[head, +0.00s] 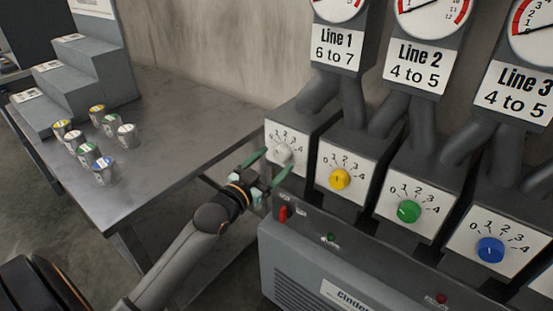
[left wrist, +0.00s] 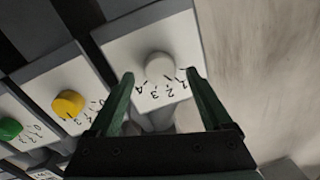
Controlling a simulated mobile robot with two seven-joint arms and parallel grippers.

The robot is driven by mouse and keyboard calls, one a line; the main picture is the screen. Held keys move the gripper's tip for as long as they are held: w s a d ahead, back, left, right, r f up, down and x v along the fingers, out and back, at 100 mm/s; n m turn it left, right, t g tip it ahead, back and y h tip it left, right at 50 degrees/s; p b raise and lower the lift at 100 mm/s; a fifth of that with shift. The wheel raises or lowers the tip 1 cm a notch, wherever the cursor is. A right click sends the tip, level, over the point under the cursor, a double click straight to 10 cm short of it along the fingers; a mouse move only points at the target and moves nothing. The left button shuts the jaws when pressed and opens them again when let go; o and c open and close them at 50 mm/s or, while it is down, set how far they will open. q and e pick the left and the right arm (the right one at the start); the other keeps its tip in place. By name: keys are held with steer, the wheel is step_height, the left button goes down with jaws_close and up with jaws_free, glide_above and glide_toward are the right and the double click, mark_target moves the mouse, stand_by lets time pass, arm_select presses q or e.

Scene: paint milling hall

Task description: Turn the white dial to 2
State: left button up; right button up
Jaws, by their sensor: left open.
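The white dial (head: 283,153) is a round knob on a white plate marked 0 to 4, at the left end of a row of dials. It also shows in the left wrist view (left wrist: 160,67). My left gripper (head: 279,160) is open, its green fingertips on either side of the white dial. In the left wrist view the gripper (left wrist: 160,74) shows a gap between each fingertip and the knob. I cannot make out which number the white dial points to. My right gripper is not in view.
Yellow (head: 340,179), green (head: 409,211) and blue (head: 490,249) dials sit to the right. Gauges with Line 1 (head: 337,49), Line 2 and Line 3 signs stand above. A grey table (head: 180,125) at left holds several small cans (head: 98,150) and a stepped stand (head: 80,90).

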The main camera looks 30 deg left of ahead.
arm_select(q)
steer(key=shift+w, duration=0.9)
jaws_close()
